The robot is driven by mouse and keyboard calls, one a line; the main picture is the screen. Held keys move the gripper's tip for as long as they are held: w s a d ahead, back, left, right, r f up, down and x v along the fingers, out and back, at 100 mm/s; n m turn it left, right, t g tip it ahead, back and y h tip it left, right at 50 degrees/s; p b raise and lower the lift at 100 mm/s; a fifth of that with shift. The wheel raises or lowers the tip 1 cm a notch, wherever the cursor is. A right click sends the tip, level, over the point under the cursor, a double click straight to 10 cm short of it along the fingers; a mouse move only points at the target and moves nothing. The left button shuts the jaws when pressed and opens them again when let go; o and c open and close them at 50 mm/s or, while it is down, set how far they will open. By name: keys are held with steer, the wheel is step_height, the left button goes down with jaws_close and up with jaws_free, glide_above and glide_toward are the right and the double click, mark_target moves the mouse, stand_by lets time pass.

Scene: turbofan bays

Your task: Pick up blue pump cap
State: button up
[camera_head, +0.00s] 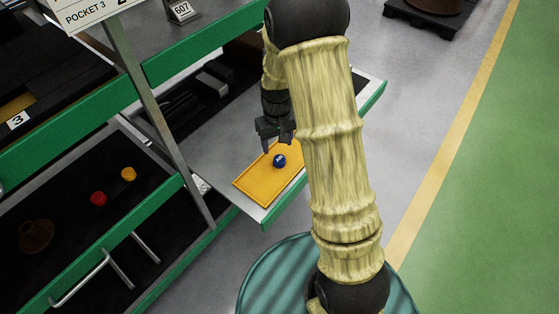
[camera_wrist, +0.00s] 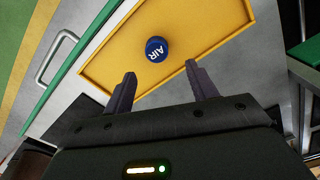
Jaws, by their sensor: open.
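The blue pump cap (camera_head: 279,161) is a small round blue cap with white lettering. It sits on a yellow tray (camera_head: 254,191) on the grey shelf. In the wrist view the cap (camera_wrist: 157,49) reads "AIR" and lies ahead of the fingertips, roughly between their lines. The yellow tray (camera_wrist: 205,20) fills the area around it. My gripper (camera_head: 275,146) hangs over the tray close to the cap. In the wrist view my gripper (camera_wrist: 160,79) has its two fingers spread apart with nothing between them. The cap appears apart from both fingers.
The shelf has a green front edge (camera_head: 292,204). A slanted metal post (camera_head: 155,110) stands left of the tray. A red cap (camera_head: 98,198) and a yellow cap (camera_head: 129,174) lie in a dark drawer at left. Open floor lies to the right.

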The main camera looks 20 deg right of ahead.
mark_target(279, 157)
steer(key=shift+f, duration=0.9)
steer(key=shift+f, duration=0.4)
steer(key=shift+d+f, duration=0.2)
steer(key=shift+f, duration=1.95)
steer(key=shift+d, duration=0.1)
steer(key=c, duration=1)
